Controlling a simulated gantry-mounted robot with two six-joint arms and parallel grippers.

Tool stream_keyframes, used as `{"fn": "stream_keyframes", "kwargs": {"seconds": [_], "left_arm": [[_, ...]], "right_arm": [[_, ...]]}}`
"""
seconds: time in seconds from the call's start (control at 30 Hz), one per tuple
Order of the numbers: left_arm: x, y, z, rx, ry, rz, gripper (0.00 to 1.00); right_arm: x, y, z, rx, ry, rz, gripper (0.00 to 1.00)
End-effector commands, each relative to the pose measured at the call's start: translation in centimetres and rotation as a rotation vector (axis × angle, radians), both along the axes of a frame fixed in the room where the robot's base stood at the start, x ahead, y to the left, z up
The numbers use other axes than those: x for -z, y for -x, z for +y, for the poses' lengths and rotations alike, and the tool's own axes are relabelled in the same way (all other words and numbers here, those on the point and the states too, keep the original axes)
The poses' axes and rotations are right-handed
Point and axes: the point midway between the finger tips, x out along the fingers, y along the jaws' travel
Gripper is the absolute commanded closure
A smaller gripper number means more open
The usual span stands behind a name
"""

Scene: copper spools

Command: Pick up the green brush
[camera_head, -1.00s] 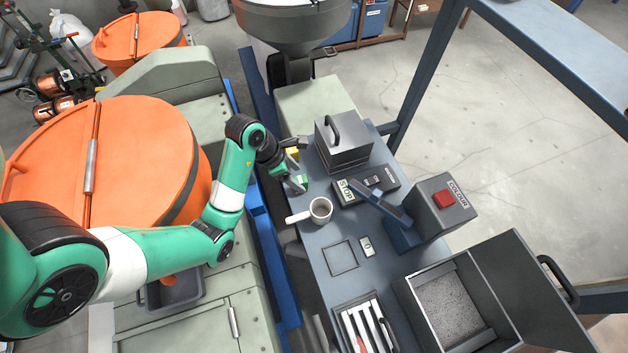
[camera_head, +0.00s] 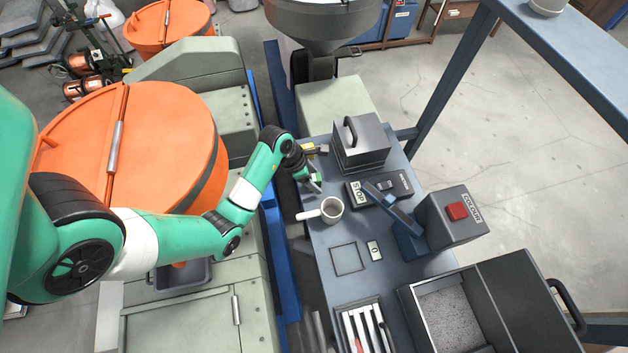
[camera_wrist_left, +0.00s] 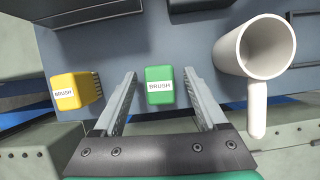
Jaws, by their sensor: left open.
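The green brush (camera_wrist_left: 159,86) is a small green block labelled BRUSH, standing near the bench edge. In the head view the green brush (camera_head: 317,177) is partly hidden by my gripper. My left gripper (camera_head: 320,168) is open, with its fingers at the bench edge. In the left wrist view the brush shows between the two open fingers, with gaps on both sides; I cannot tell the exact depth. My right gripper is not in view.
A yellow brush (camera_wrist_left: 68,92) is left of the fingers in the wrist view. A white mug (camera_head: 331,209) is close on the other side. The bench (camera_head: 322,262) has free room nearer me.

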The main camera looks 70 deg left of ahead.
Motion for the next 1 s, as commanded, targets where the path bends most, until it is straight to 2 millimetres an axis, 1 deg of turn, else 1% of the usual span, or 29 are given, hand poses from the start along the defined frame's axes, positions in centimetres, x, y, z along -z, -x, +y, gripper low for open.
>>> {"fn": "stream_keyframes", "kwargs": {"seconds": [0.1, 0.17, 0.2, 0.37, 0.5, 0.53, 0.87, 0.97, 1.0], "left_arm": [[0.0, 0.0, 0.0, 0.0, 0.0, 0.0, 0.25], [0.0, 0.0, 0.0, 0.0, 0.0, 0.0, 0.36], [0.0, 0.0, 0.0, 0.0, 0.0, 0.0, 0.43], [-0.1, 0.0, 0.0, 0.001, 0.0, -0.001, 0.72], [-0.1, 0.0, 0.0, 0.001, 0.0, -0.001, 0.97], [-0.1, 0.0, 0.0, 0.001, 0.0, -0.001, 1.0], [-0.3, -0.1, 0.0, 0.003, -0.001, -0.002, 1.0], [-1.5, -0.5, -0.2, 0.011, -0.003, -0.005, 1.0], [-2.2, -0.7, -0.4, 0.017, -0.004, -0.006, 1.0]], "right_arm": [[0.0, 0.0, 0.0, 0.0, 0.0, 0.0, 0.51], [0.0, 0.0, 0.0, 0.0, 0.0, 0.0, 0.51], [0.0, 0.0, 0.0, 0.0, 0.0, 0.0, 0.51], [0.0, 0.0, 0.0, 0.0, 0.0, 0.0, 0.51], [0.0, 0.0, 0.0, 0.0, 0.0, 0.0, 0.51], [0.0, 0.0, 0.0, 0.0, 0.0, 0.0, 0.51], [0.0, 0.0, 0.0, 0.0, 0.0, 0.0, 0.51], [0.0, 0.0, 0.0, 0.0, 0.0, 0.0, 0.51], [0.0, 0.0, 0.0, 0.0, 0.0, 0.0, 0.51]]}}
